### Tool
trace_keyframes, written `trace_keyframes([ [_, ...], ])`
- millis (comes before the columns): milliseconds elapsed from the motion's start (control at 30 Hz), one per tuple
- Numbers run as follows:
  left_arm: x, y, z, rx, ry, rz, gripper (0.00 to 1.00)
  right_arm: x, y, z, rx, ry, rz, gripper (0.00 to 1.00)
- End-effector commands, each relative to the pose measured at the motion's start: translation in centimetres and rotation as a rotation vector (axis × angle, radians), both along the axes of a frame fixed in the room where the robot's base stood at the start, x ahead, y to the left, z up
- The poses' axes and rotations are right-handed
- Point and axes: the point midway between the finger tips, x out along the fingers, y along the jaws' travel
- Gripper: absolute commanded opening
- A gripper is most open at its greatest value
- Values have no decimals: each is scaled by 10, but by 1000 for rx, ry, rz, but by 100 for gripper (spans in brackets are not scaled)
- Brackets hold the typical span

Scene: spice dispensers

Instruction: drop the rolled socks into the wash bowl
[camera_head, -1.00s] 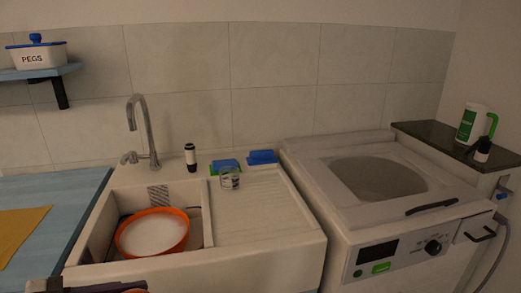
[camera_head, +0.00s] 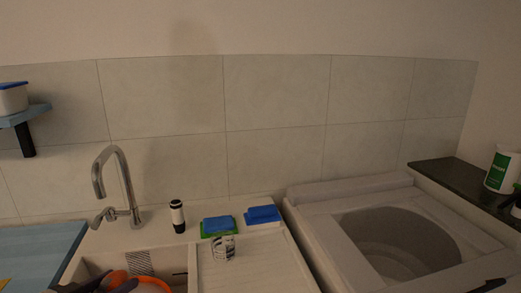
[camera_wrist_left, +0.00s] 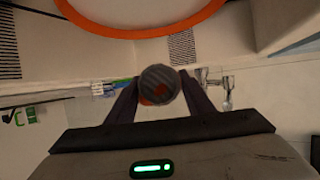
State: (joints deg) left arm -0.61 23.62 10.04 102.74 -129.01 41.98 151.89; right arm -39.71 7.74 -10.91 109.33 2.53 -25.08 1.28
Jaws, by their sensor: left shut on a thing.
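The rolled socks (camera_wrist_left: 158,78) show in the left wrist view as a round grey striped bundle with orange-red patches. My left gripper (camera_wrist_left: 160,90) is shut on them, one dark finger on each side. In the head view the gripper (camera_head: 108,284) is at the bottom edge, with an orange part of the socks (camera_head: 116,277) beside its dark fingers. The wash bowl (camera_head: 163,285), white inside with an orange rim, is partly cut off there, just right of the gripper. Its orange rim (camera_wrist_left: 140,32) crosses the top of the wrist view. My right gripper is not in view.
The bowl sits in the sink, below the tap (camera_head: 124,185). The washing machine (camera_head: 345,262) is at the right.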

Motion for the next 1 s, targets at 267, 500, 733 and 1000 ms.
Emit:
trace_keyframes([
  [267,12,13,-15,1,2,56,25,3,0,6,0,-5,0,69],
  [500,11,14,-47,3,2,55,25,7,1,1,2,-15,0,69],
  [733,12,13,-65,1,-1,55,25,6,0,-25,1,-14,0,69],
  [1000,11,13,-66,-1,-1,56,25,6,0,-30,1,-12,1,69],
])
